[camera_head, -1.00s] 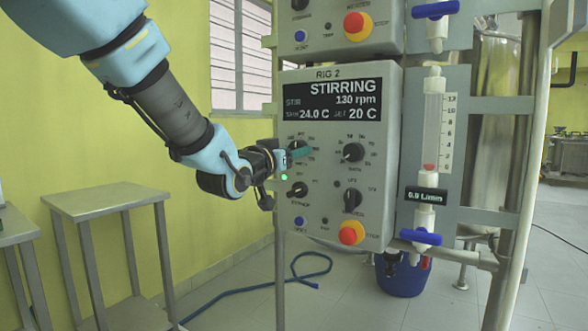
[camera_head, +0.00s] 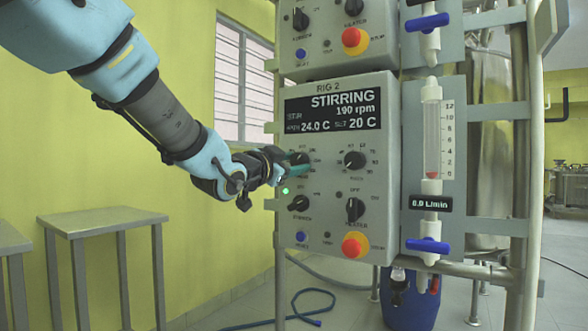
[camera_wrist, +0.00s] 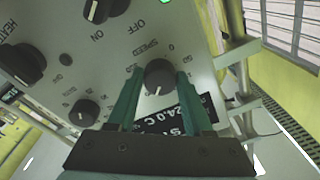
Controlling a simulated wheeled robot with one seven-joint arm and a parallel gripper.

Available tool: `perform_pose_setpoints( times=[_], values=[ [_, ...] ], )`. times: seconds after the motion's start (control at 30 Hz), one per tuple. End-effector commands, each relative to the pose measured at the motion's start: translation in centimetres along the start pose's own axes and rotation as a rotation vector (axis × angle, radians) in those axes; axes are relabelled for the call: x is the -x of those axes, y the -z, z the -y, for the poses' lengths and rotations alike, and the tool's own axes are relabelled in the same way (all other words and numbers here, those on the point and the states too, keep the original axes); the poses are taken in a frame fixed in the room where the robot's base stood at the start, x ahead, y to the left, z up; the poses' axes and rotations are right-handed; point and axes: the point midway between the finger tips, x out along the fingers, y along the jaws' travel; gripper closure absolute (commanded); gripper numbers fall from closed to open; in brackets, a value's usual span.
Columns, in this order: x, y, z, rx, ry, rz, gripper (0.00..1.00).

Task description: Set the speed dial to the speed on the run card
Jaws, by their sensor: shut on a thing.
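The RIG 2 control box (camera_head: 331,215) stands at the middle of the head view. Its display (camera_head: 333,109) reads STIRRING, 190 rpm, 24.0 C and a set value of 20 C. My gripper (camera_head: 294,160) reaches in from the left at the upper left dial. In the wrist view the green fingers of my gripper (camera_wrist: 158,90) are shut around the sides of the black speed dial (camera_wrist: 159,76), marked SPEED. Its white pointer line shows there; most of its scale is hidden by the fingers. No run card can be made out.
Close by are a second dial (camera_head: 355,159), the stirrer switch (camera_head: 299,203), the heater switch (camera_head: 355,208) and a red emergency button (camera_head: 355,245). A flow meter (camera_head: 432,139) is at the right. A metal table (camera_head: 102,220) stands at the left.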

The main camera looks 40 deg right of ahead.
Motion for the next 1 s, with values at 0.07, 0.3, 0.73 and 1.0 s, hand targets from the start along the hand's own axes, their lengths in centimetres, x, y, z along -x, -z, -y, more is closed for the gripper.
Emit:
perform_pose_setpoints(
  times=[0.07,0.3,0.73,1.0],
  values=[
    [0.01,-0.11,-0.05,-0.008,-0.001,0.001,1.00],
    [0.00,-0.08,-0.02,-0.012,-0.002,0.002,1.00],
    [-0.01,-0.04,-0.01,-0.011,-0.001,0.000,0.19],
    [0.13,0.00,0.01,-0.011,-0.001,0.000,0.19]
  ],
)
